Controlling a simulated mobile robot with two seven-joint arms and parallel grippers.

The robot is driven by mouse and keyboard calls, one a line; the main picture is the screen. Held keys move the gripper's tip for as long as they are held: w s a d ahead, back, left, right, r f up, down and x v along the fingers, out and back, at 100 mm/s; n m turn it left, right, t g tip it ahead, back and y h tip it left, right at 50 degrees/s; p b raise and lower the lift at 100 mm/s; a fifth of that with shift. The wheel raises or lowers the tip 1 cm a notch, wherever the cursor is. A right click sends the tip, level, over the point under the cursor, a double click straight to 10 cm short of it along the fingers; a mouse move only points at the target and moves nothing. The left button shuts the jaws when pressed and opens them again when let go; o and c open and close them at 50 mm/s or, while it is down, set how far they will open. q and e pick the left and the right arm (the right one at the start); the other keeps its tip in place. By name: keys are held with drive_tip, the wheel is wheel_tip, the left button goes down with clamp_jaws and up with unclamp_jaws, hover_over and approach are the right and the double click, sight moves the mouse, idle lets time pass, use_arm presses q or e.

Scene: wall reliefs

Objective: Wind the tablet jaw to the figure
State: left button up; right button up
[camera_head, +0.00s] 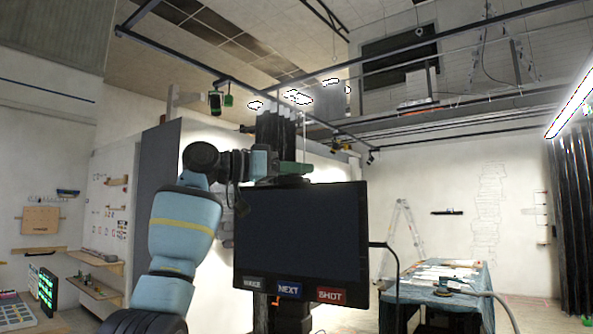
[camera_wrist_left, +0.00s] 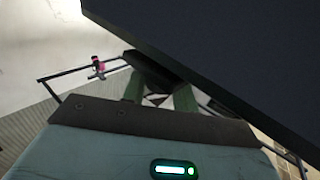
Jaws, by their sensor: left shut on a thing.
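The tablet (camera_head: 300,225) is a wide black panel in the middle of the head view. Its screen looks dark and blank, and I see no figure on it. Its lower edge bears a grey label, a blue NEXT label (camera_head: 289,289) and a red SHOT label (camera_head: 331,295). My left gripper (camera_head: 296,169) is at the tablet's top edge, its green fingers pointing right. In the left wrist view the fingers (camera_wrist_left: 158,97) are shut on a dark part (camera_wrist_left: 150,70), perhaps of the jaw. The tablet's dark slab (camera_wrist_left: 225,55) covers the upper right there. My right gripper is out of view.
A blue-draped table (camera_head: 455,290) stands at the right, with flat things and a hose on it. Shelves (camera_head: 95,287) line the left wall. A cable runs down from the tablet's right side.

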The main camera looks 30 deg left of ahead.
use_arm(q)
drive_tip(key=o, duration=0.9)
drive_tip(key=shift+o, duration=0.2)
drive_tip(key=v, duration=0.7)
drive_tip(key=shift+s+a, duration=0.25)
drive_tip(key=shift+s, duration=0.05)
